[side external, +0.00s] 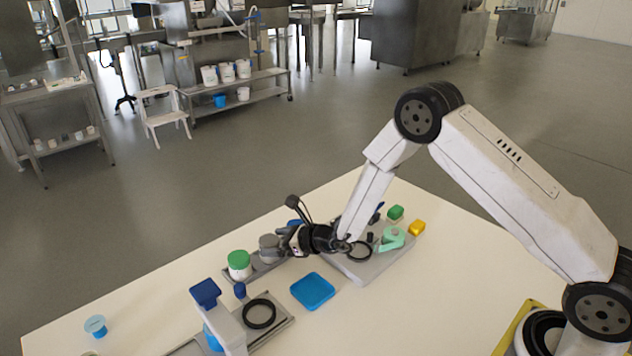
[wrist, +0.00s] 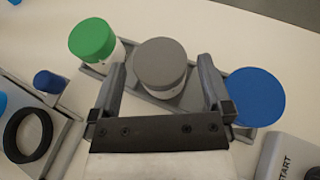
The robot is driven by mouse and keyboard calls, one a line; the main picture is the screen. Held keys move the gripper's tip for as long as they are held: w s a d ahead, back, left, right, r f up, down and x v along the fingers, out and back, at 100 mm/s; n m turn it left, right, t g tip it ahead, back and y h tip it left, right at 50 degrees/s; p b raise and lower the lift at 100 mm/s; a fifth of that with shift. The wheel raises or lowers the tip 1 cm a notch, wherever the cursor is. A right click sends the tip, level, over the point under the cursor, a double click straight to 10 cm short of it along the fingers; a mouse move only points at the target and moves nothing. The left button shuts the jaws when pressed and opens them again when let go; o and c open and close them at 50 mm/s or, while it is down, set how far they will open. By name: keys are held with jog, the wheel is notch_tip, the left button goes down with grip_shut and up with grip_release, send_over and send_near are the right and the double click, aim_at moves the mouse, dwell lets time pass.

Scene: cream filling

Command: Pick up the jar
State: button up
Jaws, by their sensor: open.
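Three lidded jars stand in a row in a grey tray (wrist: 98,69). The green-lidded jar (wrist: 93,40) is on the left, the grey-lidded jar (wrist: 161,66) in the middle and the blue-lidded jar (wrist: 255,97) on the right. My gripper (wrist: 162,72) is open, with one finger on each side of the grey-lidded jar. I cannot tell whether the fingers touch it. In the side view my gripper (side external: 284,242) is beside the grey-lidded jar (side external: 269,247). The green-lidded jar (side external: 239,265) shows clearly there; the blue-lidded one is mostly hidden.
A blue square pad (side external: 313,291) lies in front of the tray. A blue-topped stand (side external: 205,293) and a black ring (side external: 259,314) are nearer. A grey platform (side external: 375,265) with a mint-green object (side external: 391,238) is at right. A blue cup (side external: 96,326) sits left, with bare table around it.

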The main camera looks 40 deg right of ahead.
jog(key=shift+x, duration=1.1)
jog(key=c, duration=1.2)
jog(key=shift+r, duration=0.1)
jog(key=shift+r, duration=0.75)
jog(key=s+r, duration=0.3)
jog(key=s, duration=0.1)
jog(key=s+d+r, duration=0.1)
jog(key=s+r, duration=0.3)
jog(key=s, duration=0.1)
jog(key=s+d+r, duration=0.1)
jog(key=s+r, duration=0.3)
jog(key=s, duration=0.1)
jog(key=shift+r, duration=0.1)
jog(key=shift+w, duration=0.1)
